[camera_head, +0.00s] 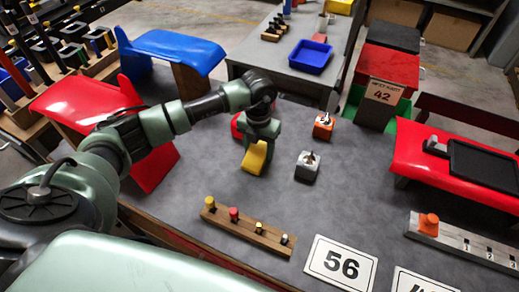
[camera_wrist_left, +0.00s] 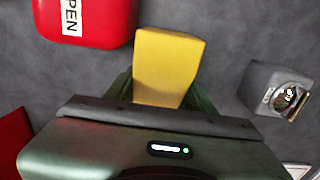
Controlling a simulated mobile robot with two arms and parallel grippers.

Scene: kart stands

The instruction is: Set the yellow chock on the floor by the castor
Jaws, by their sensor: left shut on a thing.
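My left gripper (camera_head: 260,138) points down over the grey surface, shut on the yellow chock (camera_head: 255,158). The chock also shows in the left wrist view (camera_wrist_left: 166,62), sticking out beyond the jaws. I cannot tell whether its lower end touches the surface. A grey block (camera_head: 306,171) with a metal fitting on top stands to the right of the chock, apart from it; it also shows in the left wrist view (camera_wrist_left: 272,88). An orange block (camera_head: 323,130) with a similar fitting stands farther back. I cannot tell which thing is the castor. My right gripper is out of view.
A red thing with an "OPEN" label (camera_wrist_left: 85,20) is close to the chock's left. Red panels stand left and right. Bare grey surface lies between chock and grey block.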

